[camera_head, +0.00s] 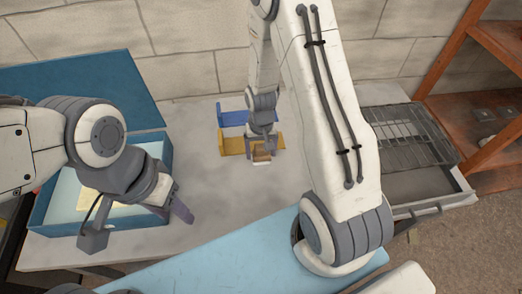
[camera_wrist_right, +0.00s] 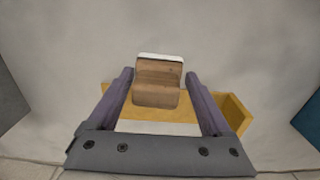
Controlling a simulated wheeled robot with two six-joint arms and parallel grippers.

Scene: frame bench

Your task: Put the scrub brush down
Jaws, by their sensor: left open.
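The scrub brush (camera_wrist_right: 158,90) is a small wooden block with a white strip along one edge. In the head view the brush (camera_head: 261,157) shows just below my right gripper (camera_head: 262,147), above the grey bench in front of a yellow holder. Whether it touches the bench is unclear. My left gripper (camera_head: 138,226) is open and empty at the left, by the front of a blue-walled bin.
The yellow holder (camera_head: 231,143) and a blue holder (camera_head: 233,118) stand at the bench's back middle. The blue bin (camera_head: 45,215) is at left. A wire rack (camera_head: 408,135) is at right, beside orange shelving (camera_head: 449,62). Bench between the bin and holders is clear.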

